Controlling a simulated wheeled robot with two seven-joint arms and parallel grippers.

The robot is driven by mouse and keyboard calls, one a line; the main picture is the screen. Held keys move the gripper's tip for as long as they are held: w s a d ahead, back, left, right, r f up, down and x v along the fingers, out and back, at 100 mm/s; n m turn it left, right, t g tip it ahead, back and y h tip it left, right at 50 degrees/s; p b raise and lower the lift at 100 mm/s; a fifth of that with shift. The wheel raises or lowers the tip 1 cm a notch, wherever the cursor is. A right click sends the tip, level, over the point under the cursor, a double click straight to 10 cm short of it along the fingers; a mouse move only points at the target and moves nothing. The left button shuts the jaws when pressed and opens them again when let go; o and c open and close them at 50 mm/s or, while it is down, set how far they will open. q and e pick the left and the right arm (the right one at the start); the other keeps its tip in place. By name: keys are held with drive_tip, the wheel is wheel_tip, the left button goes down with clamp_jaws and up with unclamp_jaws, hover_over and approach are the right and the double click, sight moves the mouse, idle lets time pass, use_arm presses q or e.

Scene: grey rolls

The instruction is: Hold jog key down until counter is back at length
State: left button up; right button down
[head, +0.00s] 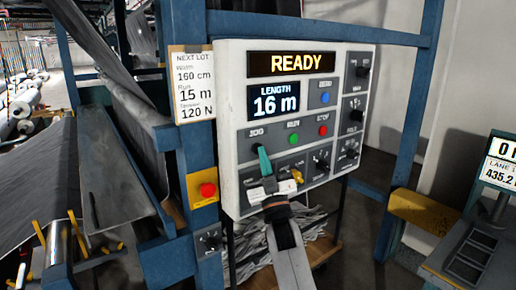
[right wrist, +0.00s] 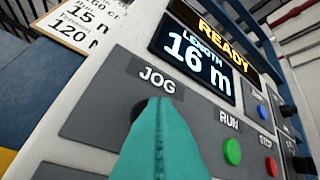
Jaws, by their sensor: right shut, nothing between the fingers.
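The control panel (head: 230,120) is straight ahead. Its upper display (head: 291,63) reads READY. The length counter (head: 274,102) reads 16 m, and it also shows in the right wrist view (right wrist: 192,62). The JOG label (right wrist: 158,77) sits above the jog key position. My right gripper (head: 263,156) is shut and empty, with its teal fingertips over the jog key's place. They hide most of the key; only a dark edge (right wrist: 137,110) shows beside them. I cannot tell whether they press it. My left gripper is not in view.
A card (head: 193,85) left of the panel lists width 160 cm, run 15 m and 120 N. The green RUN button (right wrist: 232,151) and red STOP button (right wrist: 271,166) are right of my fingertips. A red button on a yellow box (head: 207,190) is lower left. Grey sheet (head: 90,170) hangs left.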

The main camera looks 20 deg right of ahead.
drive_tip(key=shift+s+d, duration=0.15)
drive_tip(key=shift+s, duration=0.3)
drive_tip(key=s+p, duration=0.1)
drive_tip(key=s+d, duration=0.1)
drive_tip(key=s, duration=0.1)
drive_tip(key=s+p, duration=0.1)
drive_tip(key=shift+s+d+p, duration=0.3)
drive_tip(key=shift+s+d, duration=0.05)
